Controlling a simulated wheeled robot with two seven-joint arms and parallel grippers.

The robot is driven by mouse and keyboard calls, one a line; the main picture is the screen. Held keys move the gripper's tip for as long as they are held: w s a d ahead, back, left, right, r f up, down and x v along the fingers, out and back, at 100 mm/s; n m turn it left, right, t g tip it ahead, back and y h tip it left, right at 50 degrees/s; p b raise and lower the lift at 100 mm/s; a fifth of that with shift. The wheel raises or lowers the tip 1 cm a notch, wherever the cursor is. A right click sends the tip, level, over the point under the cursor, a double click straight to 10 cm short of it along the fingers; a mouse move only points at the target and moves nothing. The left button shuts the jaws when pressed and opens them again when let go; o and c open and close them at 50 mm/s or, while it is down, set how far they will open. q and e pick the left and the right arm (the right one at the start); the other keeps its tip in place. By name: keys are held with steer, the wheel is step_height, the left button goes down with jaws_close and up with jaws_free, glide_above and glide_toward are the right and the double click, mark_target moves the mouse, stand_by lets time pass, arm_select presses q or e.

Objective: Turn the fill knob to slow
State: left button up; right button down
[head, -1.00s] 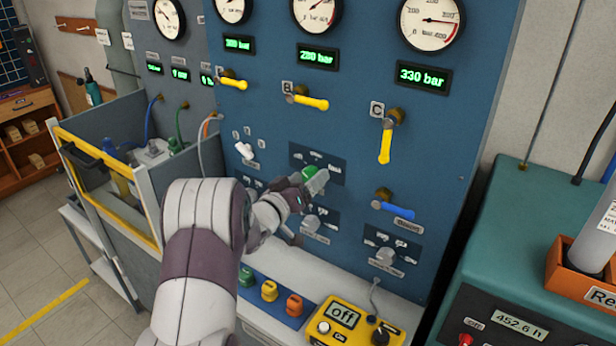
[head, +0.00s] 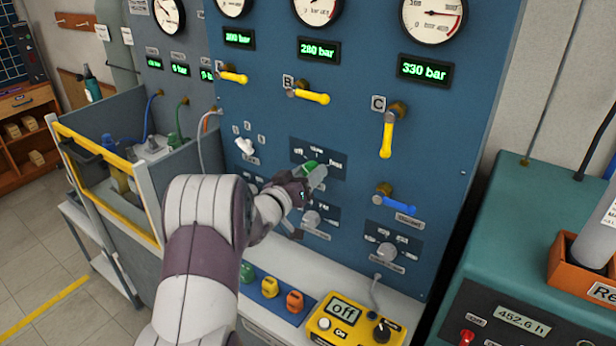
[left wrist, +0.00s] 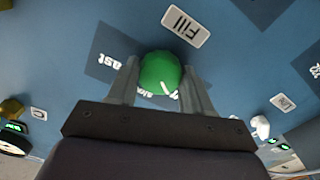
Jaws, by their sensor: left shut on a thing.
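The green fill knob (left wrist: 160,70) sits between the two fingers of my left gripper (head: 313,174), which is shut on it. The knob is mostly hidden by the gripper in the head view. In the left wrist view, upside down, the "Fill" label (left wrist: 186,25) is above the knob and "fast" is to its left. "Slow" is partly covered below it. A white mark on the knob points down and slightly right, close to the "slow" word. The "off" word is hidden there. My right gripper is not in view.
Yellow valve handles B (head: 308,95) and C (head: 387,138) and a blue handle (head: 394,206) stick out from the panel. A grey knob (head: 311,218) is just below my gripper. A yellow box (head: 352,322) reading "off" sits on the ledge below.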

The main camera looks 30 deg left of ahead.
arm_select(q)
steer(key=shift+f+m+b, duration=0.1)
steer(key=shift+m+b, duration=4.85)
steer(key=shift+m, duration=0.45)
steer(key=shift+d, duration=0.1)
steer(key=o, duration=1)
steer(key=shift+o, duration=0.2)
steer(key=shift+s, duration=0.1)
steer(key=s+a, duration=0.1)
steer(key=s, duration=1.1)
steer(key=shift+s, duration=0.25)
